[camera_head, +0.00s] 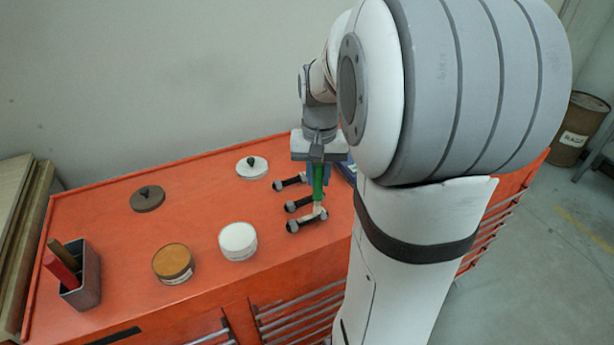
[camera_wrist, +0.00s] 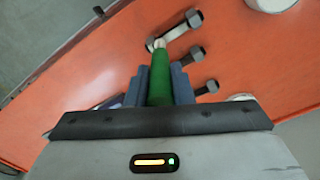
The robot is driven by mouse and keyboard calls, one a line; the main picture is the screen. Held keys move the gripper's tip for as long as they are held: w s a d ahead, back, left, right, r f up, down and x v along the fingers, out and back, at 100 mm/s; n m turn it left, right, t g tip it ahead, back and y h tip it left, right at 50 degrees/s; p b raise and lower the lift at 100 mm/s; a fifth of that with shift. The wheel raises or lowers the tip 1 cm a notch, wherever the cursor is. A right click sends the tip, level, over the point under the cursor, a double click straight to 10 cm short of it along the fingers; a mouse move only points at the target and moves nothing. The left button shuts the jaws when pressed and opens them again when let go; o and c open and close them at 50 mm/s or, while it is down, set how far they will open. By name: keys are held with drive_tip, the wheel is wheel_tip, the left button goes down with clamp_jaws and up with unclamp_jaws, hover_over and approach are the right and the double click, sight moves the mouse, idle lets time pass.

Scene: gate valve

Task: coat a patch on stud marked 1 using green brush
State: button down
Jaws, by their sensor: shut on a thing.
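My gripper (camera_head: 318,176) is shut on the green brush (camera_head: 318,184), which points down over the orange cabinet top. In the wrist view the green handle (camera_wrist: 161,80) sits between the blue fingers, and its pale tip (camera_wrist: 158,43) is at the nearest stud in the head view (camera_head: 305,222). That stud also shows in the wrist view (camera_wrist: 177,33). I cannot tell whether the tip touches it. A middle stud (camera_head: 300,203) and a far stud (camera_head: 289,182) lie beside it, dark with hex nuts. No number marks are readable on the studs.
An open white tub (camera_head: 238,241) and an open orange-brown tub (camera_head: 173,263) stand left of the studs. A white lid (camera_head: 252,167) and a brown lid (camera_head: 148,198) lie behind. A grey holder (camera_head: 85,283) with red and brown handles stands at the left. A barrel (camera_head: 577,130) stands on the floor.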

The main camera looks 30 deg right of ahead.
drive_tip(key=shift+d, duration=0.45)
drive_tip(key=shift+f, duration=0.1)
drive_tip(key=shift+a, duration=3.55)
wheel_tip(320, 180, up, 8)
drive_tip(key=p, duration=0.5)
drive_tip(key=shift+f, duration=0.25)
drive_tip(key=shift+s+a, duration=0.1)
